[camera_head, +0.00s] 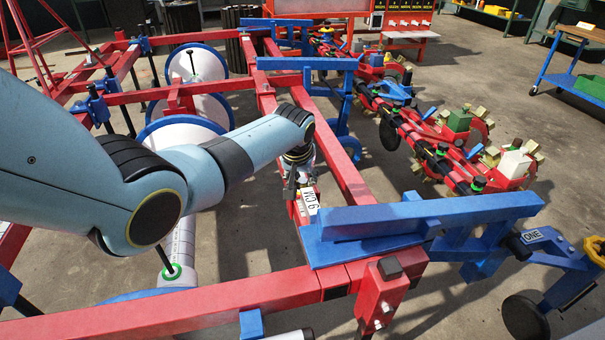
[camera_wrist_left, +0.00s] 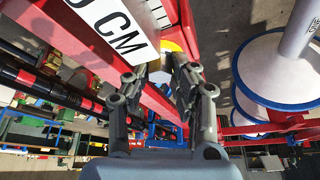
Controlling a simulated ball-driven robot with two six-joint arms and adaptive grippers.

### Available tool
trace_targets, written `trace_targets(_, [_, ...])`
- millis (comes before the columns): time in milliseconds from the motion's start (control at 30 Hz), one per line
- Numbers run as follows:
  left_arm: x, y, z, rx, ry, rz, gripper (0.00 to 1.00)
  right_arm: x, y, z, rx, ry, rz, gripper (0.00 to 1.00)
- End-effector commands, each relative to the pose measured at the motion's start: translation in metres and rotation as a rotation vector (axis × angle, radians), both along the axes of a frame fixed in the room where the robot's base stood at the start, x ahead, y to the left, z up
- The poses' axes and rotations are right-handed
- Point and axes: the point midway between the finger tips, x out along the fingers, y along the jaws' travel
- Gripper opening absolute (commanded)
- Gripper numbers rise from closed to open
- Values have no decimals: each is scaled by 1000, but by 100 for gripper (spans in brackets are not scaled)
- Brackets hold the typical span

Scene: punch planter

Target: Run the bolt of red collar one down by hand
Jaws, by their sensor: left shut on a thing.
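My left gripper (camera_head: 297,178) reaches down to the long red beam (camera_head: 345,170) in the head view, beside a white label marked in CM (camera_head: 310,201). In the left wrist view the gripper (camera_wrist_left: 165,72) has its fingers closed around a small pale yellow thing (camera_wrist_left: 160,76), mostly hidden between them. The same CM label (camera_wrist_left: 112,30) fills the upper left there. I cannot tell whether the held thing is a bolt. A red block (camera_head: 382,296) with a dark cap and grey bolt heads sits on the near red bar. I cannot pick out red collar one. My right gripper is not in view.
A blue bar (camera_head: 430,213) crosses the frame close to the right of my gripper. A blue unit labelled ONE (camera_head: 533,236) stands at the right. White discs with blue rims (camera_head: 183,135) stand to the left. Several planter units (camera_head: 513,165) line the far right.

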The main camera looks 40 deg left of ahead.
Motion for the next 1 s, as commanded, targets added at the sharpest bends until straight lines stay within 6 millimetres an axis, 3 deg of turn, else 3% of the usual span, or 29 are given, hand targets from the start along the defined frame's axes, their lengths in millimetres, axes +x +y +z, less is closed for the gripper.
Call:
trace_targets(567, [-1, 0, -1, -1, 2, -43, 0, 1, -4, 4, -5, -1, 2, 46])
trace_targets(600, [-1, 0, -1, -1, 2, -43, 25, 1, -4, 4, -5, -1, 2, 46])
trace_targets(767, [-1, 0, -1, -1, 1, -43, 46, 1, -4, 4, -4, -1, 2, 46])
trace_targets(1000, [0, 0, 0, 0, 0, -43, 46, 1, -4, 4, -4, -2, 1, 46])
